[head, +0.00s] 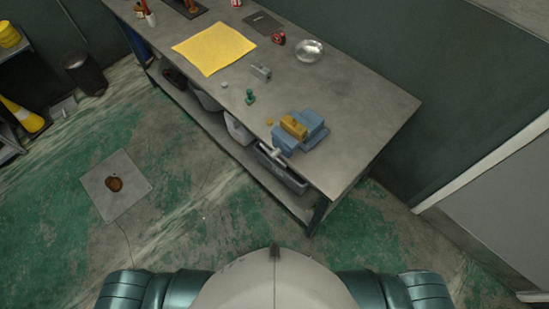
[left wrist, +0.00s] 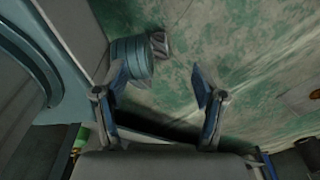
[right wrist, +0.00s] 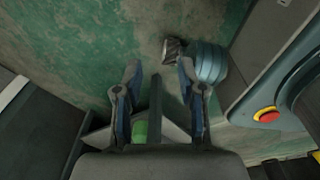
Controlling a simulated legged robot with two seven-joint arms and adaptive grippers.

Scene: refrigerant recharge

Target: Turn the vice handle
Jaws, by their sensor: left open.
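A blue vice (head: 314,131) with a yellow block (head: 293,126) on it sits near the front edge of the workbench, in the head view. Its pale metal handle (head: 278,153) sticks out over the bench's front edge. Neither gripper shows in the head view, and nothing of mine touches the vice. My left gripper (left wrist: 160,82) is open and empty over the green floor in the left wrist view. My right gripper (right wrist: 160,68) has its fingers apart in the right wrist view. A dark upright bar shows between them, with no visible contact. The vice is in neither wrist view.
The grey workbench (head: 372,97) carries a yellow cloth (head: 213,48), a metal bowl (head: 309,50), a small grey block (head: 261,71) and a green piece (head: 250,97). Bins (head: 283,172) stand on its lower shelf. The floor (head: 190,230) before it is clear. A door (head: 500,190) is at right.

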